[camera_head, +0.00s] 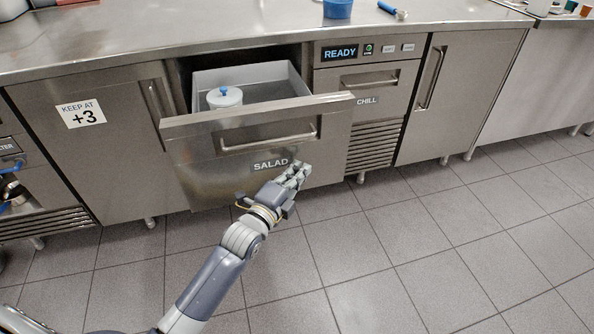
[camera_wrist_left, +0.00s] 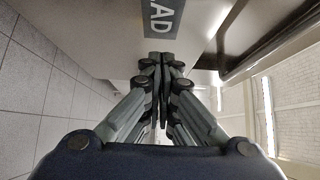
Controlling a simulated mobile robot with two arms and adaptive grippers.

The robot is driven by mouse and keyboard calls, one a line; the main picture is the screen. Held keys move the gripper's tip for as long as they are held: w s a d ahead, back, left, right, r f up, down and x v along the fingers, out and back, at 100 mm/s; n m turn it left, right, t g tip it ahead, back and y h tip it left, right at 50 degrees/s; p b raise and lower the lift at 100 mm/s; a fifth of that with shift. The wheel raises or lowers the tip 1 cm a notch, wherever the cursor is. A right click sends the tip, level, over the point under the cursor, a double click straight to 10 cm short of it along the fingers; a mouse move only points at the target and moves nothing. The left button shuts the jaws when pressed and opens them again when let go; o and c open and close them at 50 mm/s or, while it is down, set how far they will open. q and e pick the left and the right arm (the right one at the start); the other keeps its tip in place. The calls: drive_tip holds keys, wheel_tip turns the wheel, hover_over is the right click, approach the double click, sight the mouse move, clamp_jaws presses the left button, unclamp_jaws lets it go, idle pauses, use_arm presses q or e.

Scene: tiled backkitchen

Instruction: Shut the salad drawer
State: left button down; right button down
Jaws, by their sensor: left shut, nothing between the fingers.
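The salad drawer (camera_head: 190,165) stands pulled out from the steel counter, with a "SALAD" label and a bar handle (camera_head: 268,142) on its front. My left gripper (camera_head: 301,168) is shut and empty at the drawer front, just below and right of the label. In the left wrist view the shut fingers (camera_wrist_left: 160,62) point at the drawer front (camera_wrist_left: 95,35) by the label; whether they touch it I cannot tell. The handle (camera_wrist_left: 240,55) shows to the right there. My right gripper is out of view.
A closed door (camera_head: 95,150) with a "+3" sign is left of the drawer. A "CHILL" drawer (camera_head: 365,85) and another door (camera_head: 425,120) are closed on the right. A blue container (camera_head: 337,9) stands on the worktop. The tiled floor (camera_head: 400,240) in front is clear.

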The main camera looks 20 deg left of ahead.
use_arm(q)
drive_tip(key=shift+w+a, duration=0.2)
drive_tip(key=shift+w, duration=0.15)
drive_tip(key=shift+w+a, duration=0.1)
